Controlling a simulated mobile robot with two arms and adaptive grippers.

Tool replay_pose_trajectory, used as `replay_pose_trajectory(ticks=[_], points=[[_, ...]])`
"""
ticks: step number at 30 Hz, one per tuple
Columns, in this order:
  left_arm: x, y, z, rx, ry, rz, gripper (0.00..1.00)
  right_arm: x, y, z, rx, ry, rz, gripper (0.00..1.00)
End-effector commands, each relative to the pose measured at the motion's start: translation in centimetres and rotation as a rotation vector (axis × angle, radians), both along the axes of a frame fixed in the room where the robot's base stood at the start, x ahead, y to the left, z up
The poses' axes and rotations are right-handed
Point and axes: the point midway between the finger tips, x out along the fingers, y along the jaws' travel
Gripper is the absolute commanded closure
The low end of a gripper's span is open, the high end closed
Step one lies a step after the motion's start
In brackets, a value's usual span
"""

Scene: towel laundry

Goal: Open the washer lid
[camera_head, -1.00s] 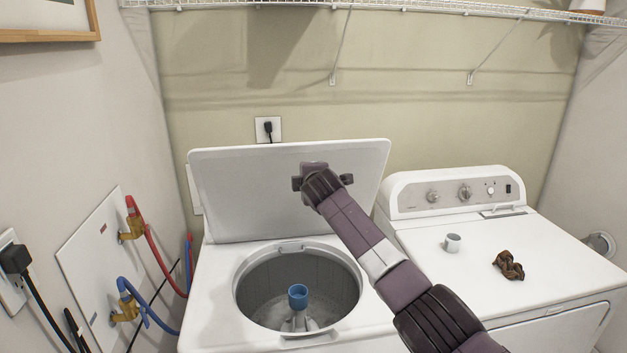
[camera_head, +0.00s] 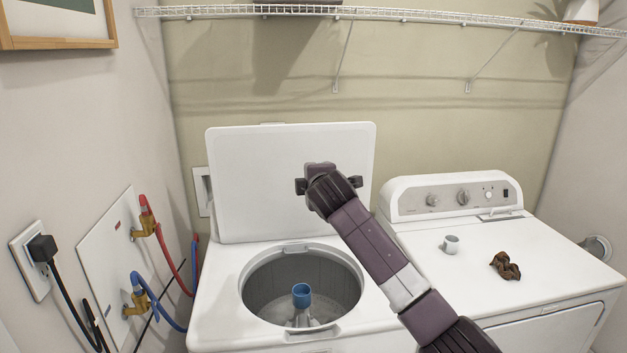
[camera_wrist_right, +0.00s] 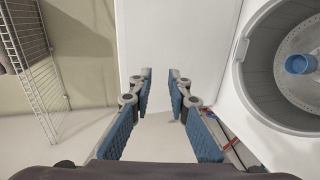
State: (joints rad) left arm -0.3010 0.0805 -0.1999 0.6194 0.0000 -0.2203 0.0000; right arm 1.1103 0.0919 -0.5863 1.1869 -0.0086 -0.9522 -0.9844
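The white washer (camera_head: 215,300) stands at the centre left with its lid (camera_head: 265,165) raised nearly upright against the back wall. Its open tub (camera_head: 258,278) shows a blue-capped agitator (camera_head: 301,294). My right gripper (camera_head: 328,184) is in front of the lid's right half; I cannot tell whether it touches the lid. In the right wrist view its blue-padded fingers (camera_wrist_right: 160,78) are apart with nothing between them. The lid (camera_wrist_right: 180,30) shows as a white panel beyond them, with the tub (camera_wrist_right: 258,65) at the right. My left gripper is not in view.
A dryer (camera_head: 440,280) stands on the right, with a white cup (camera_head: 450,244) and a crumpled brown cloth (camera_head: 505,266) on top. A wire shelf (camera_head: 400,14) runs above. Red and blue hoses (camera_head: 170,262) hang at the left wall.

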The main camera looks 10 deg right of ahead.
Motion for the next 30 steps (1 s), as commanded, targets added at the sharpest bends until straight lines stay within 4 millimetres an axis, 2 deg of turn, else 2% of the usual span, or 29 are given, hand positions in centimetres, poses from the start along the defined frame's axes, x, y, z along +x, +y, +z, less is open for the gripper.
replay_pose_trajectory(ticks=[6, 12, 26, 28, 30], points=[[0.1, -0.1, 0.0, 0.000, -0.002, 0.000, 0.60, -2.8, -0.1, 0.7, -0.001, -0.002, 0.000, 0.83], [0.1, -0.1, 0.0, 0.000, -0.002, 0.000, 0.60, -4.6, -0.1, 1.3, 0.000, -0.002, 0.000, 0.83], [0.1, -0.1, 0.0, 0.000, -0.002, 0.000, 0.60, -5.3, -0.1, 1.4, 0.000, 0.000, -0.001, 0.83], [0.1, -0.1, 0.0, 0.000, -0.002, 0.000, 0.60, -5.4, -0.1, 0.9, 0.007, 0.007, -0.002, 0.83], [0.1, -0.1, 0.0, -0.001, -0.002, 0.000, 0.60, -5.8, -0.1, -0.6, 0.031, 0.028, -0.004, 0.83]])
